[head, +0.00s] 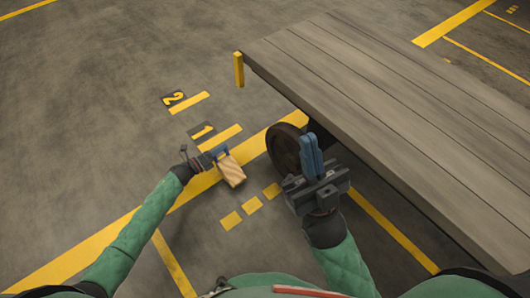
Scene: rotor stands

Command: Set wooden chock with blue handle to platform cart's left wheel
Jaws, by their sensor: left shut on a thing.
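The wooden chock (231,171) with its blue handle (219,150) hangs from my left gripper (213,156), which is shut on the handle. The chock is left of the platform cart's dark wheel (283,150), with a gap between them. Whether the chock touches the floor is hard to tell. The cart's plank deck (400,110) extends to the right and hides what is under it. My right gripper (312,140), with blue fingers close together, looks shut and empty. It is just right of the wheel and covers part of its right side.
Yellow floor lines run past the wheel, with marks numbered 1 (202,131) and 2 (174,98) beyond the chock. The floor on the left is clear.

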